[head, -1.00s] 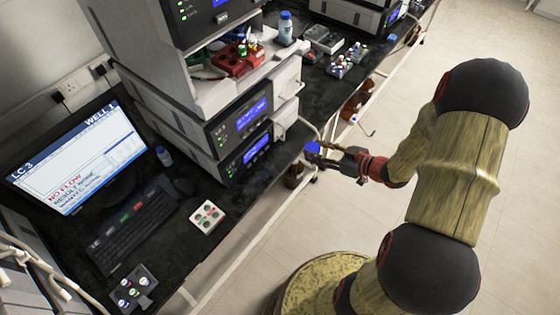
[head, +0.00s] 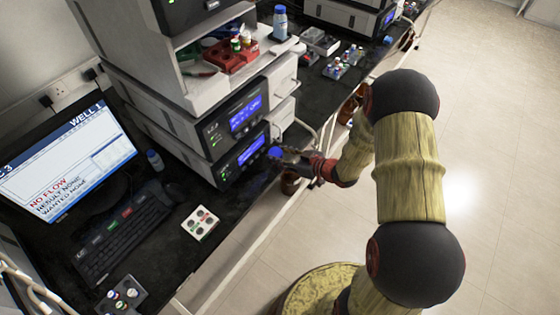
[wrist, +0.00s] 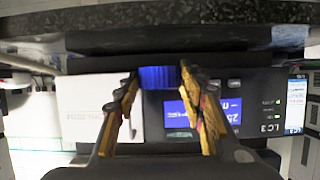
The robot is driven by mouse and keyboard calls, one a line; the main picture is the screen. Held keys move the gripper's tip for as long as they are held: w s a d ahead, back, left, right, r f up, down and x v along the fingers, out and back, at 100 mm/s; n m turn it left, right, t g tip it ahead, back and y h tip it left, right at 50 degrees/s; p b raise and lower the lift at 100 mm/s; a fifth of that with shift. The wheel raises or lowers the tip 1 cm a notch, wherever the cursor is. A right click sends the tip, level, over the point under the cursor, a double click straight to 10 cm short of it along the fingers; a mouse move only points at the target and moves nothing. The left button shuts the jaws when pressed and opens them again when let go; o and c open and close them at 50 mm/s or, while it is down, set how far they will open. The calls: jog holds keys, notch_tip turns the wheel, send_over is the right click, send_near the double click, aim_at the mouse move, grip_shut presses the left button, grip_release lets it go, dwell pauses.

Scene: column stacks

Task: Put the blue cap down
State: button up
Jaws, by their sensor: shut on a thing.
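The blue cap (wrist: 159,77) is held between the two fingertips of my gripper (wrist: 158,84) in the wrist view. In the head view the blue cap (head: 275,152) shows at the tip of my gripper (head: 281,155), in front of the lower LC module's blue display and above the bench's front edge. The fingers are shut on the cap from both sides. The cap appears clear of the bench, though the gap is hard to judge. The far side of the cap is hidden.
The LC stack (head: 225,125) stands right behind my gripper. The black bench (head: 222,200) has bare room in front of it, around a white pad with round spots (head: 201,222). Brown bottles (head: 290,181) hang below the bench edge. A keyboard (head: 122,232) and monitor are at left.

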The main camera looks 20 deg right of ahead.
jog(key=shift+f+b, duration=0.35)
jog(key=shift+f, duration=0.9)
jog(key=shift+f, duration=0.35)
jog(key=shift+s+f+b, duration=0.15)
jog(key=shift+f+b, duration=0.1)
jog(key=shift+b, duration=0.1)
